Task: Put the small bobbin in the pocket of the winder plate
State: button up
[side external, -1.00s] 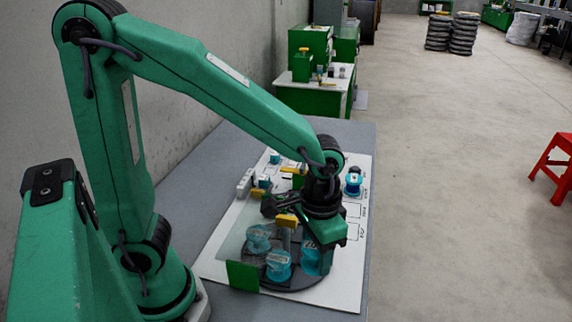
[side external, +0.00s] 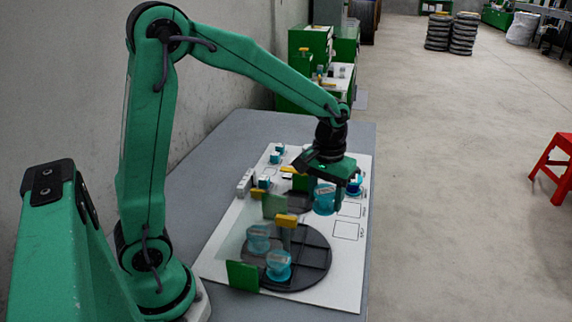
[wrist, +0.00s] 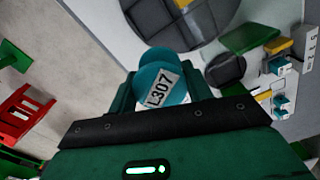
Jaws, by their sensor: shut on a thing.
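My gripper (side external: 326,188) is shut on a teal bobbin (side external: 323,202) and holds it above the white board. In the wrist view this bobbin (wrist: 152,74) carries a white label reading L307. A large dark round plate with dividers (side external: 310,248) lies at the near end of the board, with two teal bobbins (side external: 258,239) (side external: 279,266) on it. A smaller dark round piece (side external: 297,203) lies left of the held bobbin, partly hidden; it also shows in the wrist view (wrist: 226,70). I cannot tell which piece is the winder plate.
A blue bobbin (side external: 354,186) stands just right of my gripper. Small teal-and-white pieces (side external: 275,158) and a pale block (side external: 245,182) are along the board's left side. Green panels (side external: 242,275) (side external: 274,206) stand upright around the large plate. Outlined squares (side external: 345,231) at right are bare.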

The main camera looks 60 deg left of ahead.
jog(key=w+a+n, duration=0.2)
jog(key=a, duration=0.4)
jog(key=shift+w+a, duration=0.25)
jog(key=shift+a+f, duration=0.1)
jog(key=shift+f, duration=0.05)
jog(key=a+f, duration=0.2)
jog(key=a, duration=0.1)
jog(key=w+a+f, duration=0.1)
jog(key=a+f, duration=0.1)
jog(key=a, duration=0.2)
jog(key=a+f, duration=0.3)
jog(key=a, duration=0.1)
jog(key=shift+w+a, duration=0.15)
jog(key=shift+w, duration=0.15)
jog(key=shift+f, duration=1.95)
jog(key=shift+f, duration=0.1)
jog(key=o, duration=1)
jog(key=shift+c, duration=0.2)
